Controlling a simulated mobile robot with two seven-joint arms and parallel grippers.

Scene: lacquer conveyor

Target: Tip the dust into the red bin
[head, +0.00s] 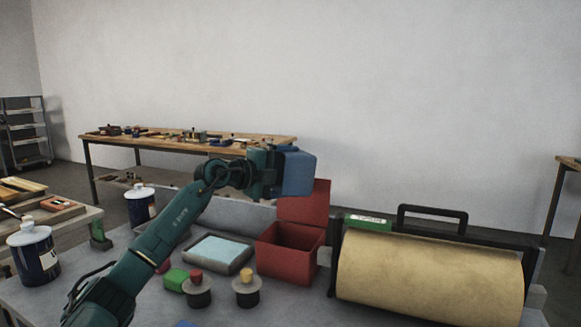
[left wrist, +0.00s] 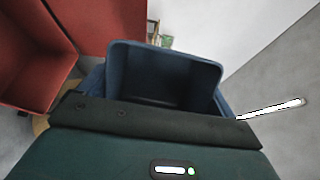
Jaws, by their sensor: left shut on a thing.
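My left gripper (head: 272,170) is shut on a blue dustpan-like container (head: 299,173), held in the air above and behind the red bin (head: 284,247). In the left wrist view the blue container (left wrist: 165,72) is in front of the gripper (left wrist: 160,118), and its hollow inside looks dark. I cannot make out any dust in it. The red bin stands on the grey bench with its lid (head: 306,203) raised at the back. It also shows in the left wrist view (left wrist: 28,62), at the left, apart from the container. My right gripper is not in view.
A roller in a black frame (head: 430,268) stands right of the bin. Left of the bin are a grey tray with a pale blue pad (head: 218,252), a red-knobbed pot (head: 197,290), a yellow-knobbed pot (head: 246,289) and a green block (head: 175,280). Paint cans (head: 36,255) stand further left.

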